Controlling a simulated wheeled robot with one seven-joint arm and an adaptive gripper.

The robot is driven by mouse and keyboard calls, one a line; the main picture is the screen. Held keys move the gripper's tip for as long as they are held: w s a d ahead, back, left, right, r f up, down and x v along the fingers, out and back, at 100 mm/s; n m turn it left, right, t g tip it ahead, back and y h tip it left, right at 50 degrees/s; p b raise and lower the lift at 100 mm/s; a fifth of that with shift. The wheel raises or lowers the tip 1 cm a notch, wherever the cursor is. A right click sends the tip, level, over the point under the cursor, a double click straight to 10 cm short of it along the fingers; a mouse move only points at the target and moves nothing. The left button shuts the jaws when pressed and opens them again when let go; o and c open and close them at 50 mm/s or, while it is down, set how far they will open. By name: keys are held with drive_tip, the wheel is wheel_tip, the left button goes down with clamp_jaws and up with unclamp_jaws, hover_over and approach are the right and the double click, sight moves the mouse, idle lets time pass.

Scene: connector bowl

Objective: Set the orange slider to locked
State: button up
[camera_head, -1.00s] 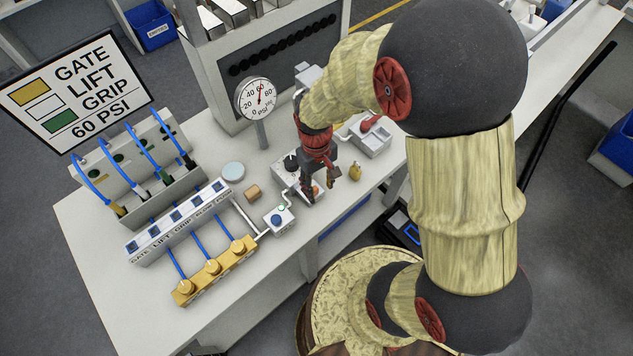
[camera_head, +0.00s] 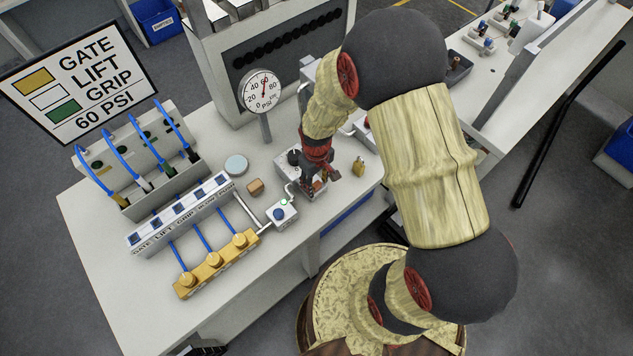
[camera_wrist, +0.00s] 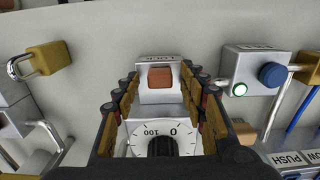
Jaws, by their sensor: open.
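The orange slider (camera_wrist: 160,77) sits on a small grey metal block (camera_wrist: 158,97) marked LOCK in the wrist view. The slider is between my open gripper fingers (camera_wrist: 158,92), a little beyond their tips or level with them; I cannot tell the exact depth. Nothing is held. A black knob (camera_wrist: 163,146) with a 0 to 100 dial lies nearer the palm side of the picture. In the head view my gripper (camera_head: 312,190) is low over this unit and largely hides the slider. Which setting the slider is in is not clear.
A brass padlock (camera_wrist: 47,60) stands left of the fingers. A box with a blue button (camera_wrist: 273,75) and a lit green lamp (camera_wrist: 239,89) stands to the right.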

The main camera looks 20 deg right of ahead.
drive_tip(key=shift+c, duration=1.3)
drive_tip(key=c, duration=0.7)
clamp_jaws()
